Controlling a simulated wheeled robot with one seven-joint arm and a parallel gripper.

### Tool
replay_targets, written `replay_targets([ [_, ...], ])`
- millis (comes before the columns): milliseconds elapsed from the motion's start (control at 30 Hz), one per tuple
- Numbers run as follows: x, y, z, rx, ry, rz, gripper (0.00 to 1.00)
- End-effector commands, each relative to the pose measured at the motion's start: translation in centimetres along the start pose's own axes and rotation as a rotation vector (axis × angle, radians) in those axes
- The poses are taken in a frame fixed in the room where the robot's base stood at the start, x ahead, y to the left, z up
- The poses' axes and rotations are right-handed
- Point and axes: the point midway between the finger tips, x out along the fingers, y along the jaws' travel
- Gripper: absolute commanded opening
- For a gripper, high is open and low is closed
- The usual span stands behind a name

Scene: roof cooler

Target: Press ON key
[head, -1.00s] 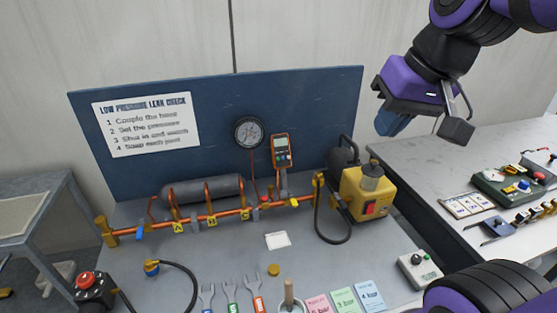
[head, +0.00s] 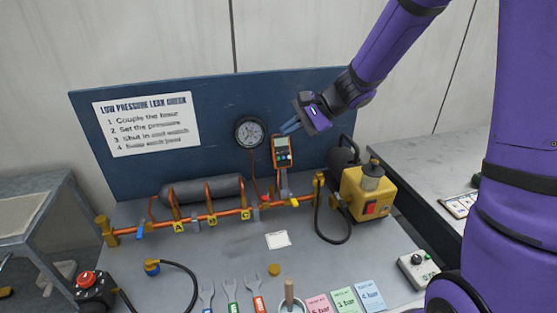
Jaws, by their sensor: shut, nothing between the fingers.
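An orange handheld meter (head: 282,152) with a pale screen and small keys stands upright at the back of the bench, in front of the blue board. Its keys are too small to read, so I cannot tell which one is ON. My gripper (head: 288,128) is shut and empty at the meter's upper right. Its fingertips point left and down, close to the meter's top edge. I cannot tell whether they touch it.
A round gauge (head: 249,132) is just left of the meter. A copper pipe with valves (head: 211,217) runs below. A yellow pump (head: 366,193) stands to the right. Wrenches, cards (head: 344,300) and a red-button box (head: 92,289) lie in front.

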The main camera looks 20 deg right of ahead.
Motion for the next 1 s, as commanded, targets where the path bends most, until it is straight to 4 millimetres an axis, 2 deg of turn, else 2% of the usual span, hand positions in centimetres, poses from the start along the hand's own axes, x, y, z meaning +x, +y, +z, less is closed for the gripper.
replay_targets([
  [33, 1.0, 0.1, -1.6, 0.056, -0.006, -0.029, 0.00],
  [233, 4.6, 0.7, -7.5, 0.269, -0.008, -0.160, 0.00],
  [400, 7.5, 2.2, -12.7, 0.452, 0.009, -0.266, 0.00],
  [600, 9.9, 4.4, -17.3, 0.617, 0.040, -0.359, 0.00],
  [800, 10.9, 5.5, -19.3, 0.690, 0.059, -0.399, 0.00],
  [1000, 11.0, 5.6, -19.5, 0.697, 0.061, -0.404, 0.00],
])
